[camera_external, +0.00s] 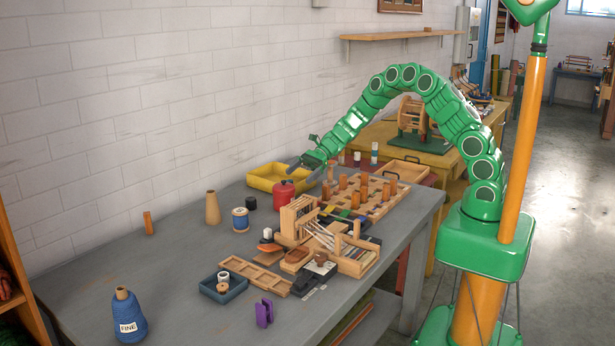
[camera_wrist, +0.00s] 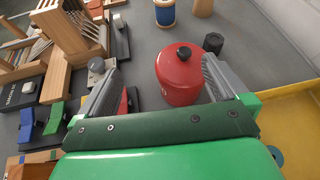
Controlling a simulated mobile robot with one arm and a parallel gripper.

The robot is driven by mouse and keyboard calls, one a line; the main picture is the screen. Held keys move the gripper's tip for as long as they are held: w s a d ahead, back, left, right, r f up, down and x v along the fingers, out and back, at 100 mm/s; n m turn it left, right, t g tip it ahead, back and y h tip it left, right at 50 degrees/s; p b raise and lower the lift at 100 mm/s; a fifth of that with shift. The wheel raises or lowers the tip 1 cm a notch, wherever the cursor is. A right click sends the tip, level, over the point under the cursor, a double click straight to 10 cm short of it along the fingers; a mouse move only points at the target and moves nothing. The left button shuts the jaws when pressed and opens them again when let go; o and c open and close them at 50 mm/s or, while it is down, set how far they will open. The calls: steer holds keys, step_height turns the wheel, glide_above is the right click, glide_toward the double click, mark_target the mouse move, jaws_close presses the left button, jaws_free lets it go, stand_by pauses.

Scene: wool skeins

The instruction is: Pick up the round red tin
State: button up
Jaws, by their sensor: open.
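The round red tin (camera_external: 284,196) with a black knob on its lid stands upright on the grey table, in front of the yellow tray and left of the small wooden loom. In the wrist view the red tin (camera_wrist: 180,74) shows just beyond my gripper (camera_wrist: 160,82), nearer the right finger than the left. My gripper (camera_external: 304,172) is open and empty, above and slightly right of the tin in the external view.
The wooden loom (camera_external: 322,236) stands close to the tin. A yellow tray (camera_external: 262,178) lies behind it, and a small black cylinder (camera_external: 251,203) and a blue spool (camera_external: 240,220) stand to its left. A pegged wooden board (camera_external: 385,207) lies right. The table's left part is mostly clear.

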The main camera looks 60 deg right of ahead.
mark_target(276, 198)
steer(key=w+f, duration=0.1)
steer(key=d+f+m, duration=0.1)
steer(key=w+f+m, duration=0.1)
steer(key=shift+w+d+f+t, duration=0.35)
steer(key=shift+f+t, duration=0.05)
steer(key=shift+x, duration=3.85)
steer(key=shift+s, duration=0.1)
steer(key=c, duration=0.8)
